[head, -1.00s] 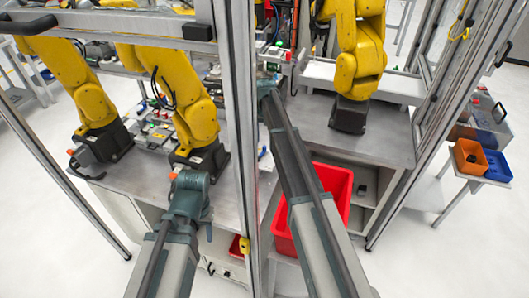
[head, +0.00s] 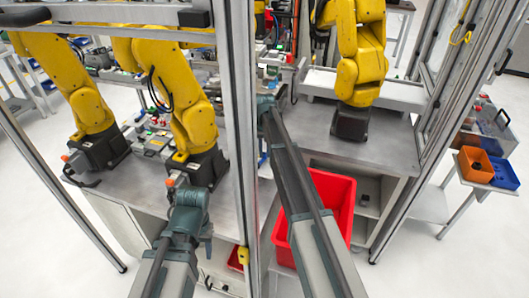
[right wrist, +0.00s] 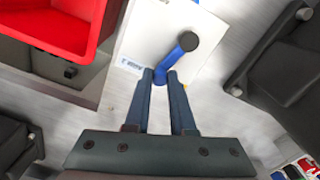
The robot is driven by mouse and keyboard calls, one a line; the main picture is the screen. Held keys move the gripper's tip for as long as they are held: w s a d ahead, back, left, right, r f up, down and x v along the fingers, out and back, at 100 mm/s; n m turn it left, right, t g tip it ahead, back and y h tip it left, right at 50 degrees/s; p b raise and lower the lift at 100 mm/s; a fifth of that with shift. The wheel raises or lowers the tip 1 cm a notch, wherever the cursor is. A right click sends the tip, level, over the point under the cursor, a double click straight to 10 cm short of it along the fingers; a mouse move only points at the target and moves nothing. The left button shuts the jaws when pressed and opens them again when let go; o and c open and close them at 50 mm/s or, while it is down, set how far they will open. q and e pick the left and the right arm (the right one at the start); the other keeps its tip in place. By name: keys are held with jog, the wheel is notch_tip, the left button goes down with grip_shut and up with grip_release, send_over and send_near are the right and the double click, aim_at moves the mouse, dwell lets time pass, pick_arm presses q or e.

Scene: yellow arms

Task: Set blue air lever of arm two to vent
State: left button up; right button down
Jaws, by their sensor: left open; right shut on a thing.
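In the right wrist view a blue lever (right wrist: 175,58) with a dark round end stands out from a white plate (right wrist: 140,38) with a small printed label. My right gripper (right wrist: 160,76) is shut on the lever's lower end, with one finger on each side. In the head view my right gripper (head: 268,82) reaches past the metal post, and I cannot make out the lever there. My left gripper (head: 187,188) is open, low in front of the middle yellow arm's base. Yellow robot arms (head: 193,110) stand on the metal benches; the frames do not show which is arm two.
A red bin (head: 345,195) sits beneath the right bench; a red bin (right wrist: 88,30) also shows beside the plate in the wrist view. A metal frame post (head: 245,150) stands between my arms. Orange (head: 476,163) and blue (head: 503,175) bins are on a side table.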

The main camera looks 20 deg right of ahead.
jog(key=shift+w+a+n, duration=0.25)
jog(key=shift+a+n, duration=0.05)
jog(key=shift+n, duration=0.55)
jog(key=shift+w+a+n, duration=0.25)
jog(key=shift+n, duration=0.6)
jog(key=c, duration=0.8)
grip_release()
jog(key=shift+o, duration=0.2)
jog(key=shift+r, duration=0.1)
notch_tip(320, 180, up, 14)
jog(key=p, duration=1.3)
jog(key=shift+f+p, duration=0.2)
jog(key=shift+p, duration=0.2)
